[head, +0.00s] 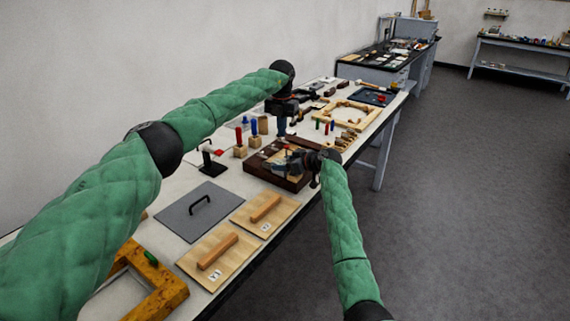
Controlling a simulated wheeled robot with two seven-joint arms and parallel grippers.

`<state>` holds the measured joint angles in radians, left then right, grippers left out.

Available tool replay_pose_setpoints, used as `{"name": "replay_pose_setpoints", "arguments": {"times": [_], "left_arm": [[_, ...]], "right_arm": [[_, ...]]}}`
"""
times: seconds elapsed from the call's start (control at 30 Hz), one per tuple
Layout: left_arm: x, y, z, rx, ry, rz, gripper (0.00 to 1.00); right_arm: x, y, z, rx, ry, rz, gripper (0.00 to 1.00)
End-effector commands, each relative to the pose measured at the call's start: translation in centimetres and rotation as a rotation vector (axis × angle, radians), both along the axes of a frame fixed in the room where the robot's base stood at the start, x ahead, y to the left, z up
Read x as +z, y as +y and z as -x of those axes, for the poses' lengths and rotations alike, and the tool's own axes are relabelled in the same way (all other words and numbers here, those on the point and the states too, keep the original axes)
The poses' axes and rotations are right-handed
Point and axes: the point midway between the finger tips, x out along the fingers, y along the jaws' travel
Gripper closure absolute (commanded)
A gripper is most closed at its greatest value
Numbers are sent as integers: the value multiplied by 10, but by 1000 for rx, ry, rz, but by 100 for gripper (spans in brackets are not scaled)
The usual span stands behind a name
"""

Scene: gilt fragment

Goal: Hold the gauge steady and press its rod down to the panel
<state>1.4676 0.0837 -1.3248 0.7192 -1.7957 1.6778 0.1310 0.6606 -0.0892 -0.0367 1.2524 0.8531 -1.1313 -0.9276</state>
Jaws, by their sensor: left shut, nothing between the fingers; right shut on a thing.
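My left gripper (281,132) points down from above, shut with nothing between its fingers. It is just above and behind my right gripper (281,164), which reaches in low from the right, shut on a small item that I take to be the gauge. The gauge and its rod are too small and too covered by the grippers to make out. Below them is a dark brown wooden block (294,184), perhaps the panel. I cannot tell whether the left fingertips touch the rod.
A grey plate with a black handle (180,214) and two wooden boards with bar handles (265,206) lie in front. Red and blue pegs in blocks (240,151) stand left of the grippers. A wooden frame (345,104) lies behind. The table's right edge is close to my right arm.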

Motion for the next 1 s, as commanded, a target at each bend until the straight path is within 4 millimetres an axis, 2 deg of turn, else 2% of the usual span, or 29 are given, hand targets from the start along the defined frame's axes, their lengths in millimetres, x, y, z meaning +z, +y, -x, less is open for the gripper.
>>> {"name": "replay_pose_setpoints", "arguments": {"times": [0.03,0.1,0.33,1.0], "left_arm": [[-9,1,4,-14,-6,-9,100],[-14,2,5,-67,-29,-25,100],[-17,0,6,-296,-70,-54,100],[-1,-15,3,-1289,-141,-201,100]], "right_arm": [[0,0,0,0,0,0,62],[0,0,0,0,0,0,62],[-1,0,0,0,1,1,62],[-1,0,0,0,1,1,62]]}}
